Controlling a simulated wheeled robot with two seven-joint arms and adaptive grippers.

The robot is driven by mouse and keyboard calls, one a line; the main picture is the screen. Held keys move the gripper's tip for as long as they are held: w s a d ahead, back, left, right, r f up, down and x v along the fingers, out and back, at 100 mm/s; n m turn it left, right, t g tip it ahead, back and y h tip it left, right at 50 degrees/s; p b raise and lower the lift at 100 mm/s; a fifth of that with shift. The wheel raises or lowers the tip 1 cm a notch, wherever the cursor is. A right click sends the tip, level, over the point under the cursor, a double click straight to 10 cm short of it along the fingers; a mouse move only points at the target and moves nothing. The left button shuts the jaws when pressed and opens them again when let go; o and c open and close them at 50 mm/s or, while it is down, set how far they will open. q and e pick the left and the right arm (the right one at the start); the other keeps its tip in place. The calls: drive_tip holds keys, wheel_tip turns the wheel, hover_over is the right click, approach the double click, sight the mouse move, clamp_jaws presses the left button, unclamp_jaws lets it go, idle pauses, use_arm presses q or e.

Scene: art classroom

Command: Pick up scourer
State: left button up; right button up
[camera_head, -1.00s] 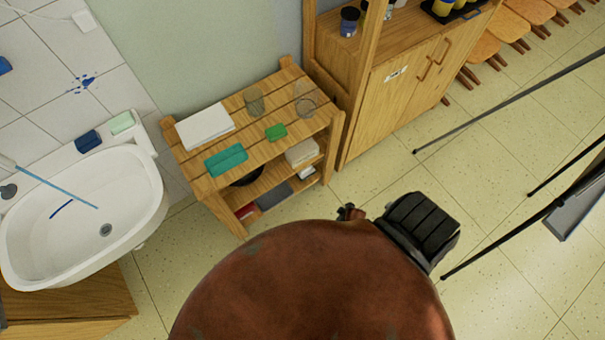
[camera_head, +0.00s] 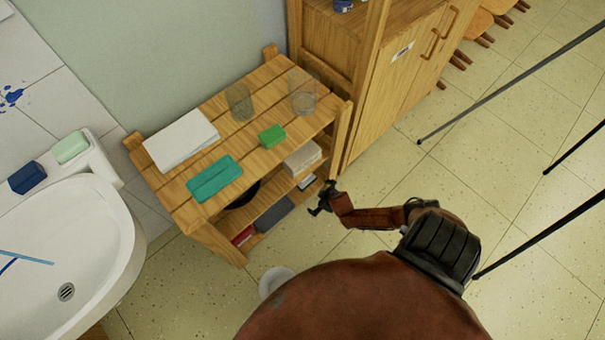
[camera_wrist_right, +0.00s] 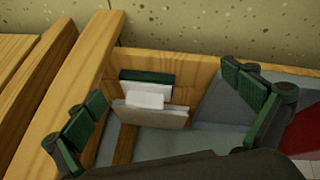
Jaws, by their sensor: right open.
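A small green block (camera_head: 271,136) lies on top of the wooden shelf, to the right of a flat teal item (camera_head: 214,178). The green block looks like a scourer, but I cannot tell for certain. My right gripper (camera_head: 325,197) is beside the shelf's front right, below the level of its top. In the right wrist view it is open and empty (camera_wrist_right: 165,98). Between its fingers, some way off, show a white piece (camera_wrist_right: 145,101), a dark green piece (camera_wrist_right: 147,77) and a beige piece (camera_wrist_right: 150,116) in a wooden compartment. My left gripper is out of view.
The wooden shelf (camera_head: 165,190) also holds white paper (camera_head: 181,139) and two clear glasses (camera_head: 239,102). A beige block (camera_head: 302,158) and a dark grey item (camera_head: 273,216) lie lower down. A sink (camera_head: 75,235) stands left, a cabinet (camera_head: 395,85) behind right.

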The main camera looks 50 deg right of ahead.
sight(305, 180)
drive_tip(key=w, duration=0.2)
drive_tip(key=w+d+b, duration=0.1)
drive_tip(key=w, duration=0.2)
drive_tip(key=w+d+b, duration=0.1)
drive_tip(key=w, duration=0.1)
drive_tip(key=shift+w+d+f, duration=0.1)
drive_tip(key=shift+w+d, duration=0.15)
drive_tip(key=shift+w+d+b, duration=0.25)
drive_tip(key=shift+w+b, duration=0.05)
drive_tip(key=shift+w, duration=0.4)
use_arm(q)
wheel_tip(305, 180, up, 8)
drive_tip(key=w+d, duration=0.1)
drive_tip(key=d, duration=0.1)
use_arm(e)
drive_tip(key=shift+w+d+f, duration=0.1)
drive_tip(key=shift+w, duration=0.25)
drive_tip(key=b+x, duration=0.3)
drive_tip(key=x, duration=0.1)
drive_tip(key=shift+f+b, duration=0.25)
drive_tip(key=shift+b, duration=0.05)
drive_tip(key=shift+w, duration=0.2)
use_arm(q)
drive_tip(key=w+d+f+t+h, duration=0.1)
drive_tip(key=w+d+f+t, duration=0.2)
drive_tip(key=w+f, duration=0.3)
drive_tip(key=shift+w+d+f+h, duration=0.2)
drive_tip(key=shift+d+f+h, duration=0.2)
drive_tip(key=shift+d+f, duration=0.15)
